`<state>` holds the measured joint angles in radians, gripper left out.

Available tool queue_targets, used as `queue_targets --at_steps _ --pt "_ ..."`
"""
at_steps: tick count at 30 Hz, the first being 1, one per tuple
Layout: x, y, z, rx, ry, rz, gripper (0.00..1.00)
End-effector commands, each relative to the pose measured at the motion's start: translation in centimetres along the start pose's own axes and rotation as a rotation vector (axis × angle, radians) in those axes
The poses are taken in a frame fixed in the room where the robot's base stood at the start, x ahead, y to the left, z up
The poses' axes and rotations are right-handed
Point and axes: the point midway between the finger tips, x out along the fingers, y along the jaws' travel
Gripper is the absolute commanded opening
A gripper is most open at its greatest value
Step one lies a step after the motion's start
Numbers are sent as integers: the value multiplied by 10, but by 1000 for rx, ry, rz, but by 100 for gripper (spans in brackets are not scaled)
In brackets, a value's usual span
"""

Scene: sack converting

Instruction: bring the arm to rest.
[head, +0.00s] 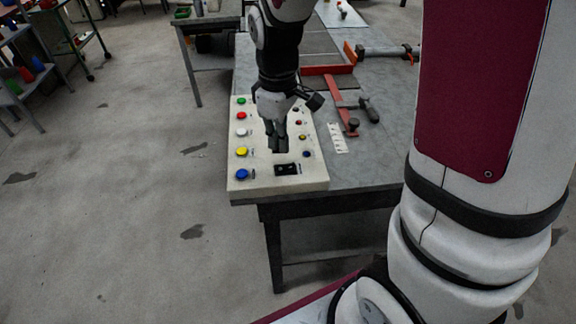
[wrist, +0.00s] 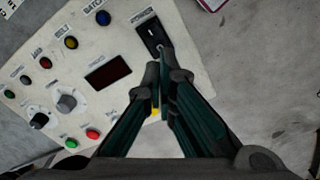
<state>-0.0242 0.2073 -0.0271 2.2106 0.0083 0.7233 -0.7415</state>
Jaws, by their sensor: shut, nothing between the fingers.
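My gripper (head: 280,149) is above the pale control panel (head: 240,188) at the near end of the grey table, pointing down. Its fingers are together and empty. In the wrist view the fingertips (wrist: 163,74) are beside a black rocker switch (wrist: 149,32) and the dark display (wrist: 108,71); I cannot tell whether they touch the panel. The switch also shows in the head view (head: 286,169), just below the fingertips. The fingers hide part of the panel, including most of a yellow button (wrist: 155,112).
The panel carries a column of large buttons, with a blue one (head: 242,174) nearest, plus small lamps and knobs (wrist: 66,102). A red metal frame (head: 340,98) and a clamp-like tool (head: 368,110) lie on the table to the right. Open floor (head: 120,200) is left of the table.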

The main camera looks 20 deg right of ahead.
Motion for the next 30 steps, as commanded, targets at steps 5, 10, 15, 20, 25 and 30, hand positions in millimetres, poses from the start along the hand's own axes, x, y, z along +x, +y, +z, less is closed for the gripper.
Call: queue_targets --at_steps 5,10,15,20,25,30 --pt "-3 0 0 0 -1 -1 0" --pt "-2 0 0 0 -1 -1 0" --pt "-2 0 0 0 0 -1 0" --pt "-12 -2 2 21 13 10 0" --pt "-53 -13 14 125 76 56 0" --pt "-99 -33 36 273 165 105 0"
